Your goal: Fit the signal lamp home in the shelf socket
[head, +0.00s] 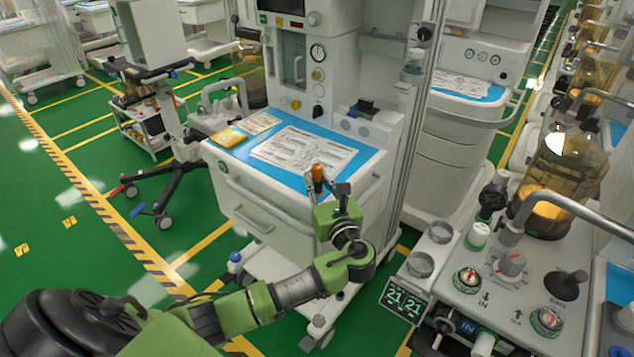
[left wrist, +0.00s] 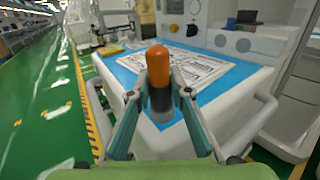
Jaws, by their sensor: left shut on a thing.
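The signal lamp (head: 318,173) has an orange rounded top and a dark cylindrical lower part. In the left wrist view the lamp (left wrist: 157,72) stands upright between the fingers. My left gripper (head: 320,183) is shut on its dark lower part; the fingertips also show in the left wrist view (left wrist: 159,98). The gripper is in front of the cart shelf (head: 372,165), near its front edge in the picture. The blue mat and a printed sheet are behind the lamp. I cannot make out the shelf socket in either view. My right gripper is not in view.
On the shelf are a printed sheet (head: 304,152) and a yellow packet (head: 228,138). A small dark device (head: 364,108) is at the back right. A rail borders the cart's right side. Another machine with knobs (head: 512,263) and an amber canister (head: 570,165) stands at right.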

